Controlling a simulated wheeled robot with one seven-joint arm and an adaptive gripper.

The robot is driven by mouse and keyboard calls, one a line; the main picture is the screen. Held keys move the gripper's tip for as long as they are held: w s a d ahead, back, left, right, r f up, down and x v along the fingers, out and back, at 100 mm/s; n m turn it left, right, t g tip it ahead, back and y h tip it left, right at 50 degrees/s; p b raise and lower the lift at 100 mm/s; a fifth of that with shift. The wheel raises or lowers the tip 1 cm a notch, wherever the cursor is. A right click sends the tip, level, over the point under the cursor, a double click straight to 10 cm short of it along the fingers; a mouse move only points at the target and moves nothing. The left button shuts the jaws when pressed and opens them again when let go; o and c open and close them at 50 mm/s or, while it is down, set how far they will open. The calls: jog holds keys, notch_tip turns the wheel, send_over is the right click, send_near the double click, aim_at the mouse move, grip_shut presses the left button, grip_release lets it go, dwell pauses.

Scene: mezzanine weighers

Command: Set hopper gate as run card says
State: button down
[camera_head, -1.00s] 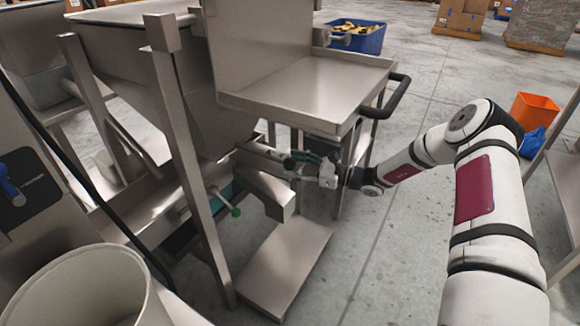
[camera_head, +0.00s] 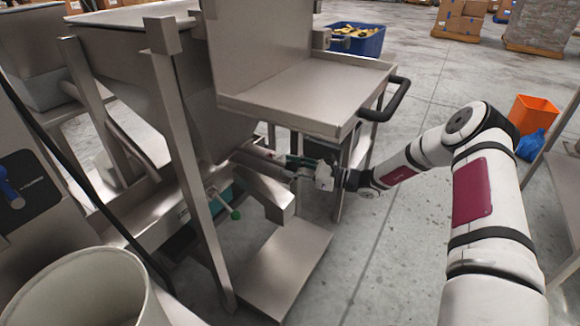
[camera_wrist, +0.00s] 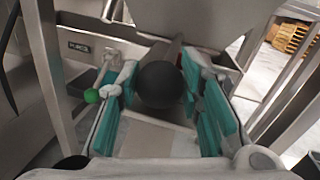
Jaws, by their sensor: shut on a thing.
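The steel hopper (camera_head: 185,85) stands left of centre in the head view, with its narrow outlet low behind a leg. My gripper (camera_head: 292,160) is beside the outlet, under the steel shelf. In the wrist view my gripper (camera_wrist: 160,75) has its teal finger pads on both sides of a round black knob (camera_wrist: 160,87) and is shut on it. A reddish rod shows just beyond the knob. A small green ball (camera_head: 236,214) on a thin rod hangs lower left; it also shows in the wrist view (camera_wrist: 92,96). I cannot make out a run card or gate marks.
The steel shelf (camera_head: 310,95) with a black handle (camera_head: 388,103) overhangs my gripper. A hopper leg (camera_head: 190,165) stands to its left. A pale bucket (camera_head: 85,290) is at front left. A blue crate (camera_head: 356,40) and orange bin (camera_head: 530,115) stand on open floor.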

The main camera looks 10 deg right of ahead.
jog(key=s+a+p+v, duration=0.1)
jog(key=p+v, duration=0.1)
jog(key=v, duration=0.6)
jog(key=shift+s+d, duration=0.25)
jog(key=shift+s, duration=0.1)
jog(key=shift+f, duration=0.1)
jog(key=c, duration=1.1)
grip_release()
jog(key=shift+d, duration=0.1)
jog(key=v, duration=1.2)
